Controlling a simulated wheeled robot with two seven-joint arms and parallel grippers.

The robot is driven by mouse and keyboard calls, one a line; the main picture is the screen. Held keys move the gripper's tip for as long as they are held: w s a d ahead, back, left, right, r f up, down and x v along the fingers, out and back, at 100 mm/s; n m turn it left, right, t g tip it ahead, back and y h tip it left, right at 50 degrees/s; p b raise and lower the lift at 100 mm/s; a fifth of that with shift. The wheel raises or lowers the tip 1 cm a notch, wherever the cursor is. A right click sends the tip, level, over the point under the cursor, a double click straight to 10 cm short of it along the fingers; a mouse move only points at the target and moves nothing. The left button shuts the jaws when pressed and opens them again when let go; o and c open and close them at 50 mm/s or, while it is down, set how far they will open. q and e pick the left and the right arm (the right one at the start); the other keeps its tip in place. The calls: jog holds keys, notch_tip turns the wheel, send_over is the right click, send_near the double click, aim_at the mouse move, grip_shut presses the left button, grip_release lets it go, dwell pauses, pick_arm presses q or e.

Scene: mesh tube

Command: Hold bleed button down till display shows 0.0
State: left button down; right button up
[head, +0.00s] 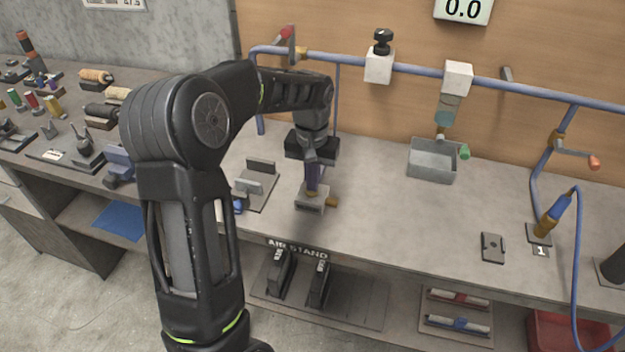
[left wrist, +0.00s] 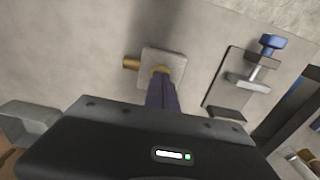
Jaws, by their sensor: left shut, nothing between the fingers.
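The display (head: 463,10) on the back wall reads 0.0. A small grey block (head: 308,204) with a brass stub on its side stands on the bench. It also shows in the left wrist view (left wrist: 172,60). My left gripper (head: 314,188) points down over the block, its purplish fingers shut with nothing between them. In the left wrist view the fingertips (left wrist: 160,76) meet a yellow-brass piece on top of the block, which looks like the bleed button; they hide most of it. I cannot tell how far it is pressed. My right gripper is not in view.
A clamp stand (head: 257,185) is just left of the block. A blue pipe (head: 425,70) with valves runs along the wall. A grey tray (head: 432,172) sits at the back; a flat dark device (head: 493,247) lies front right. The bench between them is clear.

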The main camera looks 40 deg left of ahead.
pick_arm(q)
jog(key=shift+s+f, duration=0.4)
jog(key=shift+f, duration=0.05)
jog(key=r+p, duration=0.2)
jog(key=r, duration=0.1)
jog(key=r+p, duration=0.1)
jog(key=r, duration=0.1)
jog(key=shift+w+a+p, duration=0.1)
jog(key=shift+w+p, duration=0.2)
jog(key=shift+p, duration=0.1)
notch_tip(320, 180, up, 10)
jog(key=b, duration=0.2)
jog(key=shift+f, duration=0.1)
